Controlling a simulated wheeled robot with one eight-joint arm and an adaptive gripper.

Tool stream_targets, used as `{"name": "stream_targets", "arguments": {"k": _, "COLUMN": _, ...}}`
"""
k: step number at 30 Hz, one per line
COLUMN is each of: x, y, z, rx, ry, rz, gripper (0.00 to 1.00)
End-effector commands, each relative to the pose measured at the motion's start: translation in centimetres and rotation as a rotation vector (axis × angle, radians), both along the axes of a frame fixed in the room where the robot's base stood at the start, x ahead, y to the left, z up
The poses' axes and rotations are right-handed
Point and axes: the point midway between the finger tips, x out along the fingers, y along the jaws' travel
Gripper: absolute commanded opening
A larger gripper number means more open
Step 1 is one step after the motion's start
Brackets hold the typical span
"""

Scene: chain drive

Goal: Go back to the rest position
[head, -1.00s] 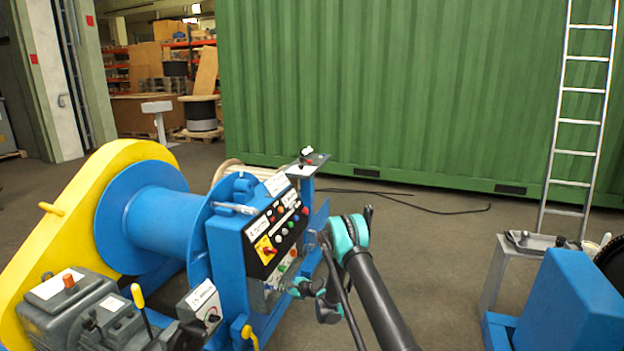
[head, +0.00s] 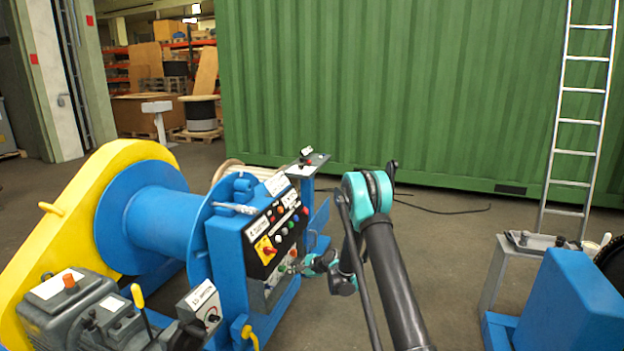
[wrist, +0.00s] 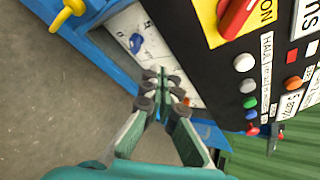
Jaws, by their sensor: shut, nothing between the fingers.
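My gripper (head: 292,268) is in front of the blue winch's control box, close to the lower part of its face. In the wrist view my gripper (wrist: 164,92) has its fingertips together with nothing between them. Behind the tips is a pale lower panel (wrist: 180,62) with a blue knob (wrist: 136,42). Whether the tips touch the panel I cannot tell. The black control panel (head: 280,232) is just above, with coloured buttons and a red rotary switch (head: 268,251) on a yellow plate; the switch also shows in the wrist view (wrist: 236,16).
The blue drum (head: 160,220) and yellow guard (head: 50,245) stand left. A grey motor unit (head: 75,310) is at the front left. A blue block (head: 570,305) and a ladder (head: 577,120) are at right. Floor between is open, before a green container (head: 400,90).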

Motion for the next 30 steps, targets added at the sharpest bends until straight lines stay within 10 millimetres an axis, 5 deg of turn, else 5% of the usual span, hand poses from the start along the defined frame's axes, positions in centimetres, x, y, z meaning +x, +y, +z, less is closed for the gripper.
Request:
{"name": "stream_targets", "arguments": {"k": 6, "x": -3.2, "y": -3.4, "z": 6.3, "rx": -0.183, "ry": -0.082, "rz": 0.09, "gripper": 0.0}}
{"name": "stream_targets", "arguments": {"k": 15, "x": -9.6, "y": -8.4, "z": 12.9, "rx": -0.432, "ry": -0.174, "rz": 0.231, "gripper": 0.0}}
{"name": "stream_targets", "arguments": {"k": 30, "x": -24.5, "y": -16.8, "z": 19.2, "rx": -0.821, "ry": -0.265, "rz": 0.507, "gripper": 0.0}}
